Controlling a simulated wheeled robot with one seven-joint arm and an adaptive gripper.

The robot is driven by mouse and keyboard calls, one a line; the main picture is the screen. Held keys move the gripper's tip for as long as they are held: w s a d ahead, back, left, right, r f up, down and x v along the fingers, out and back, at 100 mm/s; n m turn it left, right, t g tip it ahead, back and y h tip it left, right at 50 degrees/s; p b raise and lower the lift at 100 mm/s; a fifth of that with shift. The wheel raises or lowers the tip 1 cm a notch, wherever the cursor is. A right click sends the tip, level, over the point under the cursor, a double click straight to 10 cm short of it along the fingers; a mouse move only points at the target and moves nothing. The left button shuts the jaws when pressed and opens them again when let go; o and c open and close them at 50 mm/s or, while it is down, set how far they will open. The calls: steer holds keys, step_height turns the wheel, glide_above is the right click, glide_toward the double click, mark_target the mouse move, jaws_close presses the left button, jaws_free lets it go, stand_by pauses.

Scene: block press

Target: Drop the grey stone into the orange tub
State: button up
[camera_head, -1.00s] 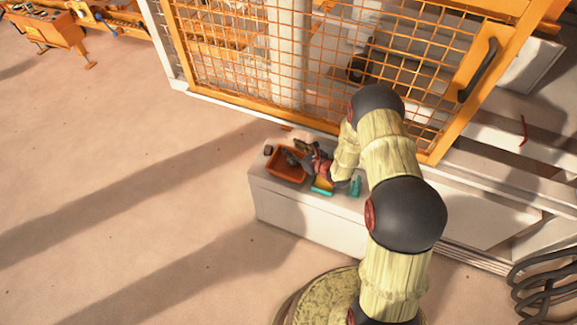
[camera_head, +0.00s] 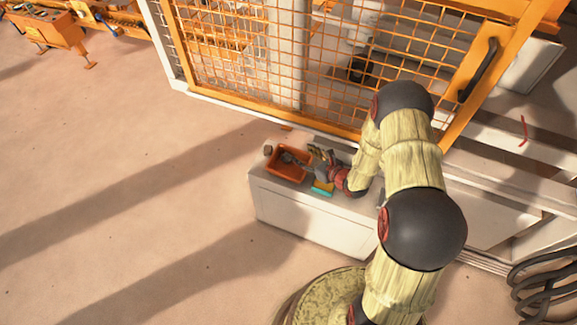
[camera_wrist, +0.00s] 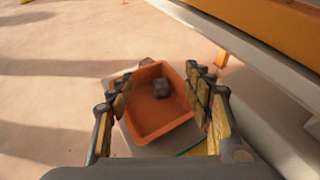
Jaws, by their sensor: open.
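The orange tub (camera_head: 273,170) sits on the white bench top, and in the wrist view (camera_wrist: 152,133) I look down into it. A grey stone (camera_wrist: 161,88) lies inside the tub near its far right side, apart from my fingers. My gripper (camera_wrist: 160,76) is open, with its fingers spread to either side of the tub in the wrist view and nothing between them in its grasp. In the head view my gripper (camera_head: 306,160) is at the tub's right side and partly covers it.
Another brownish block (camera_head: 267,150) stands outside the tub, beyond its far rim in the wrist view (camera_wrist: 147,62). A teal and yellow item (camera_head: 322,188) lies on the white bench (camera_head: 300,212) right of the tub. An orange mesh guard (camera_head: 330,90) rises behind the bench.

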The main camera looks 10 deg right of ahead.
steer(key=shift+v, duration=2.15)
